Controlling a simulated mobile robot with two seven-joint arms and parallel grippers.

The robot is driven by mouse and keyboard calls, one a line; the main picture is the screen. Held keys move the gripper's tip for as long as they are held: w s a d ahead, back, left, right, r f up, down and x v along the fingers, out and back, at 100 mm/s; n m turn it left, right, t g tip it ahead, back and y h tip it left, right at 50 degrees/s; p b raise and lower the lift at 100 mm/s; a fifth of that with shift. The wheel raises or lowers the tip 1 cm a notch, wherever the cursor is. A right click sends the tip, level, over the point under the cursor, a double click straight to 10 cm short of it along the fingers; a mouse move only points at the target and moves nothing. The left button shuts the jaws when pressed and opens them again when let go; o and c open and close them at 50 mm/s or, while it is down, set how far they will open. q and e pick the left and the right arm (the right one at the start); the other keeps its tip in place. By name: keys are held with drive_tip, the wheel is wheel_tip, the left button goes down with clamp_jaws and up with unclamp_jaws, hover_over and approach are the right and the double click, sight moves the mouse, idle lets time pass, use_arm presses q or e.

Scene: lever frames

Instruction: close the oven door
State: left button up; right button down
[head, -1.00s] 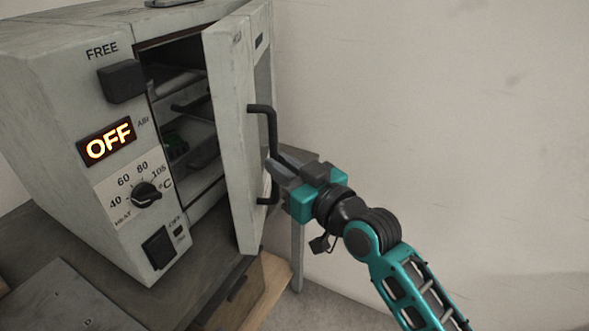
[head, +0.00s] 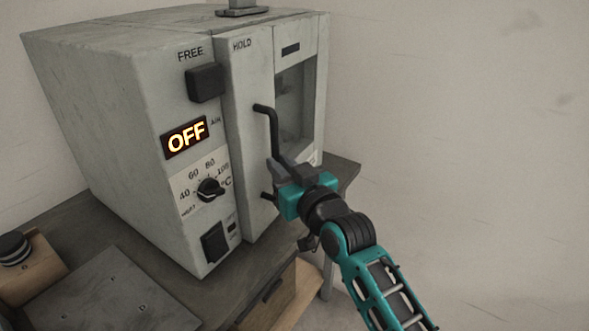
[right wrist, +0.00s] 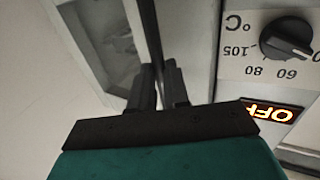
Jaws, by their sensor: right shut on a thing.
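The oven (head: 120,110) is a worn grey box in the head view, with a lit OFF display on its front. Its door (head: 245,120), with a window and the word HOLD, now lies against the front, flush or nearly so. No interior shows past its left edge; I cannot tell if it is latched. My right gripper (head: 282,170) is shut on the dark bent door handle (head: 272,125), at its lower part. In the right wrist view the two dark fingers (right wrist: 158,85) close around the handle bar (right wrist: 150,35). My left gripper is not in view.
The oven stands on a dark table (head: 85,220) with a wooden drawer (head: 268,298) below. A grey plate (head: 110,290) and a wooden block with a black knob (head: 14,247) are at the lower left. The pale wall (head: 450,120) at the right is bare.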

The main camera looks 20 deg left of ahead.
drive_tip(key=shift+s+a+f, duration=0.2)
drive_tip(key=shift+s+a, duration=0.1)
drive_tip(key=shift+a, duration=0.15)
drive_tip(key=c, duration=1.1)
unclamp_jaws()
drive_tip(key=shift+r, duration=0.15)
drive_tip(key=shift+d, duration=0.1)
drive_tip(key=v, duration=1.3)
drive_tip(key=shift+p, duration=0.3)
drive_tip(key=shift+w, duration=0.1)
